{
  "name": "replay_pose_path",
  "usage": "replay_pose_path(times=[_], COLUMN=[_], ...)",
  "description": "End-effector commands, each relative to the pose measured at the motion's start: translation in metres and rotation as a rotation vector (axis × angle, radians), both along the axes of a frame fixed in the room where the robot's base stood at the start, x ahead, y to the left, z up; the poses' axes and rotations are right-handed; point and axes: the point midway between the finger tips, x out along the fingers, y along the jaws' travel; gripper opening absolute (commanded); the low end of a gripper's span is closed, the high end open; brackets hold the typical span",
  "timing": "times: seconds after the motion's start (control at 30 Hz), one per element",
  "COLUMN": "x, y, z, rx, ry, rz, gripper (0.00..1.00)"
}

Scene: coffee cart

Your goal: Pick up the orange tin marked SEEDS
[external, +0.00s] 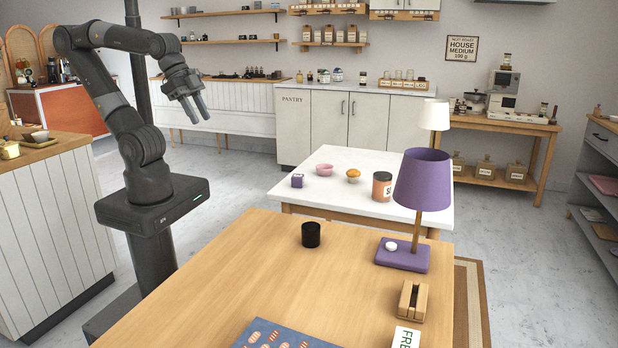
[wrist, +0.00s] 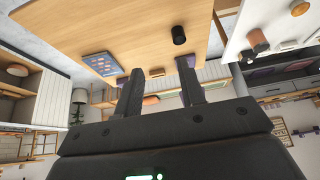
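The orange tin (external: 381,187) stands upright on the white table, behind the purple lamp from the external camera. It has a dark lid and a pale label, of which only part of the lettering shows; the lampshade edge covers its right side. An orange-brown shape at the upper right of the wrist view (wrist: 257,39) looks like the same tin. My gripper (external: 192,108) is raised at the left, well away from the tin. In the wrist view its two fingers (wrist: 160,70) are apart with nothing between them.
The purple lamp (external: 422,180) stands on the wooden table, near the tin. A muffin (external: 353,176), a pink bowl (external: 324,170) and a purple box (external: 297,181) share the white table (external: 335,157). A black cup (external: 311,235) stands on the wooden table (external: 225,270), whose left part is clear.

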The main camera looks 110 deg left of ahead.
Motion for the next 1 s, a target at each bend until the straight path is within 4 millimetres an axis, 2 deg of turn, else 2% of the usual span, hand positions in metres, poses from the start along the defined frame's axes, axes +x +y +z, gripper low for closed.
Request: replay_pose_path(times=[0.33, 0.9, 1.0], x=[0.0, 0.0, 0.0], y=[0.0, 0.0, 0.0], z=[0.0, 0.0, 0.0], rx=[0.0, 0.0, 0.0], ry=[0.0, 0.0, 0.0], rz=[0.0, 0.0, 0.0], gripper=[0.38, 0.85, 0.9])
